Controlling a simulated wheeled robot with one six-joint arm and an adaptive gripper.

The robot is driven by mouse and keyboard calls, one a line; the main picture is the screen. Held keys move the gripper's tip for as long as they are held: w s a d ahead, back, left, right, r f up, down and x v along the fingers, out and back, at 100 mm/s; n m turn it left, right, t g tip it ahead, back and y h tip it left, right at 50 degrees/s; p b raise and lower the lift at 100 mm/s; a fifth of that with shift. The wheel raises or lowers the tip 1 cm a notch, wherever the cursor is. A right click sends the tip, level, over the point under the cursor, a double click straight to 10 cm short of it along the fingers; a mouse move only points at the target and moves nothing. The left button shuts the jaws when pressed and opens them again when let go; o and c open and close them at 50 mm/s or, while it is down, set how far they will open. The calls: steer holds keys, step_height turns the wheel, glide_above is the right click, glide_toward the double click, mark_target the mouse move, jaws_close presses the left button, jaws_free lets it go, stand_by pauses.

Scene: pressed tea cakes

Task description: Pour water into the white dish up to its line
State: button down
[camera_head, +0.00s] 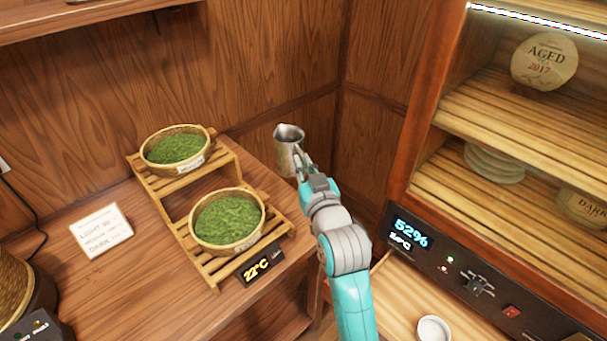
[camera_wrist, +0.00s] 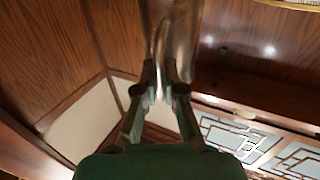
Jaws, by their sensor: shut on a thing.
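A metal jug (camera_head: 289,146) stands about upright in the head view, held in the air near the back corner. My gripper (camera_head: 303,166) is shut on the jug, at its handle side. In the wrist view my gripper (camera_wrist: 160,88) closes on the shiny handle, with the jug's metal body (camera_wrist: 175,25) above and blurred. The white dish (camera_head: 433,329) is at the bottom right of the head view, in the open drawer under the cabinet, cut by the picture's edge. Its line and the water in the jug cannot be seen.
Two baskets of green tea leaves (camera_head: 175,150) (camera_head: 228,219) stand on a stepped wooden rack (camera_head: 178,214) at left. A cabinet panel (camera_head: 470,283) reads 52%. Shelves above hold tea cakes (camera_head: 495,162). A card (camera_head: 101,231) lies on the counter.

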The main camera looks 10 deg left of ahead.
mark_target(298, 144)
steer(key=shift+r, duration=1.55)
